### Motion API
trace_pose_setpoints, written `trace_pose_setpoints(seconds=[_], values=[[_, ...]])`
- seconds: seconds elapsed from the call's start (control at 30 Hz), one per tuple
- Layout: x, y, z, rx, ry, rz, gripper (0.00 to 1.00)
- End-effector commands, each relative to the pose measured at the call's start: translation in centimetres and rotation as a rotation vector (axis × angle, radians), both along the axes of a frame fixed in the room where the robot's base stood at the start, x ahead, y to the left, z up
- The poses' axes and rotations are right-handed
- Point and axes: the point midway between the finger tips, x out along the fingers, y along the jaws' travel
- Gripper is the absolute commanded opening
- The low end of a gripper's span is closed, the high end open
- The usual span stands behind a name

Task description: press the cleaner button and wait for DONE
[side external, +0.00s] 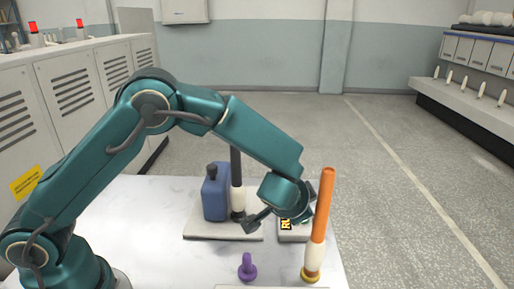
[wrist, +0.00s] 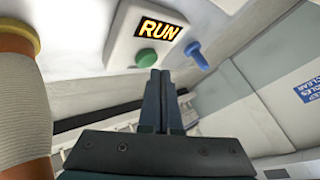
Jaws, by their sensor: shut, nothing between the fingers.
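The cleaner is a pale box (wrist: 125,32) in the wrist view. Its display (wrist: 160,30) reads RUN in yellow on black. Its green button (wrist: 146,58) is below the display. My gripper (wrist: 155,74) is shut and empty, its fingertips just below the button in that view; I cannot tell whether they touch it. In the side external view the box (side external: 293,238) is behind my wrist, which hides part of it. Its display (side external: 286,224) shows only partly there, and the button is hidden.
A tall orange bobbin (side external: 322,205) with a pale lower part stands close right of my wrist. A blue bottle (side external: 215,195) and a dark post (side external: 236,170) stand on a pale plate (side external: 210,236). A purple peg (side external: 247,267) is nearer the front. The table's left part is clear.

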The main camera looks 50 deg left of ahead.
Motion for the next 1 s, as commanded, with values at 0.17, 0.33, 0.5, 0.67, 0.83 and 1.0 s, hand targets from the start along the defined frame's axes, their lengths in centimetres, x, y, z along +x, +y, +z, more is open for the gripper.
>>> trace_pose_setpoints(seconds=[0.17, 0.33, 0.5, 0.67, 0.83, 1.0], values=[[0.0, 0.0, 0.4, 0.0, 0.001, 0.001, 0.0], [0.0, 0.0, 0.4, 0.0, 0.0, 0.0, 0.0], [0.1, 0.0, 1.2, -0.002, -0.004, 0.001, 0.0], [0.1, 0.0, 2.7, -0.003, -0.005, 0.001, 0.0], [0.1, 0.0, 4.3, -0.002, -0.005, 0.001, 0.0], [0.0, 0.0, 5.3, -0.002, -0.001, 0.001, 0.0]])
